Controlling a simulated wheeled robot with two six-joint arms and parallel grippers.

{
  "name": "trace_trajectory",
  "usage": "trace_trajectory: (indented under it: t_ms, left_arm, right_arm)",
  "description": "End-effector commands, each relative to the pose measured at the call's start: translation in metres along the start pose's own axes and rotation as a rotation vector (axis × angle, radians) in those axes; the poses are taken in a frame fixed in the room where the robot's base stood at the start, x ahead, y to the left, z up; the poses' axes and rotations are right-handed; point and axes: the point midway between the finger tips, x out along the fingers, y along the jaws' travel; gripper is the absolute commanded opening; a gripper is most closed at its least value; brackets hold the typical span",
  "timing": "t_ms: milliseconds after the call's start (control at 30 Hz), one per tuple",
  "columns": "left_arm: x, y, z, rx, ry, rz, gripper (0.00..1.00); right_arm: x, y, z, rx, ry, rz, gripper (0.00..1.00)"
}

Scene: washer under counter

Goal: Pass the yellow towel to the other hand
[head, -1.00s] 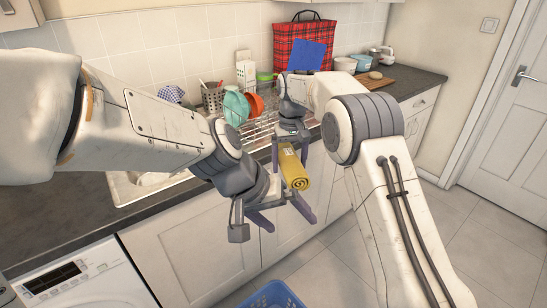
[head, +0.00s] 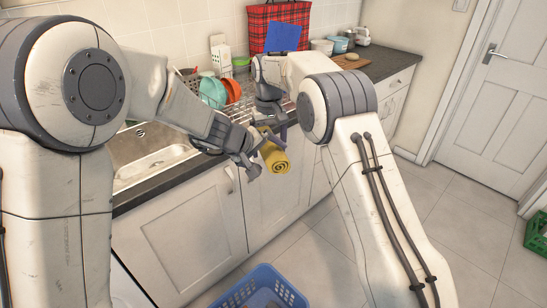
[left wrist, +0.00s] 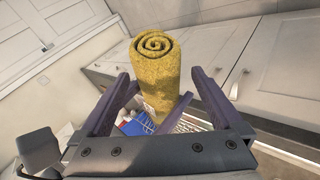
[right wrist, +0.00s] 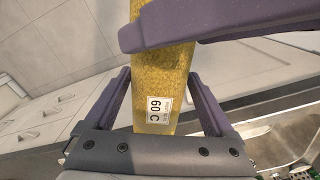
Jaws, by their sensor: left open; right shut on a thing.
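The yellow towel (head: 274,156) is a tight roll held in the air in front of the counter; its spiral end faces me. My right gripper (right wrist: 158,74) is shut on it, with a finger on each side and a white "60 C" label showing between them. My left gripper (head: 252,160) is open beside the roll in the head view. In the left wrist view (left wrist: 160,76) its spread fingers stand on either side of the towel (left wrist: 152,75). One left finger crosses the towel in the right wrist view. I cannot tell whether it touches.
A blue basket (head: 258,290) stands on the floor below. Behind are the sink (head: 150,160), a dish rack with bowls (head: 213,92), and a red tartan bag (head: 274,40) on the counter. A green crate (head: 538,232) is at far right.

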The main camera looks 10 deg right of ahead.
Motion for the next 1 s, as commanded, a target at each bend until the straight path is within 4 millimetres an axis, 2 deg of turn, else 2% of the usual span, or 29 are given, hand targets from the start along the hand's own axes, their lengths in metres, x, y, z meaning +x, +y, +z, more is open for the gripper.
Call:
trace_trajectory:
  t_ms: [100,233,600,633,833,867,900,1000]
  left_arm:
    - [0.018,0.0,0.001,-0.001,-0.002,-0.001,1.0]
    - [0.03,0.0,0.0,0.001,-0.001,-0.001,1.0]
    - [0.036,0.0,0.0,0.0,0.0,0.0,1.0]
    - [0.036,0.0,0.0,0.0,0.0,0.0,0.96]
    - [0.035,0.0,0.0,0.0,0.0,0.0,0.2]
    - [0.035,0.001,0.0,0.001,0.001,0.001,0.13]
    - [0.035,0.001,0.0,0.001,0.001,0.001,0.13]
    - [0.035,0.001,0.0,0.001,0.001,0.001,0.13]
  right_arm:
    - [-0.001,0.0,0.0,0.0,0.001,0.0,0.17]
    - [-0.001,0.0,0.0,0.0,0.001,0.0,0.17]
    - [-0.001,0.0,0.0,0.0,0.001,0.0,0.17]
    - [-0.001,0.0,0.0,0.0,0.001,0.0,0.17]
    - [-0.001,0.0,0.0,0.0,0.002,0.0,0.17]
    - [-0.001,0.0,0.0,0.0,0.002,0.0,0.92]
    - [-0.001,0.0,0.0,0.0,0.002,0.0,1.0]
    - [-0.001,0.0,0.0,0.0,0.001,0.0,1.0]
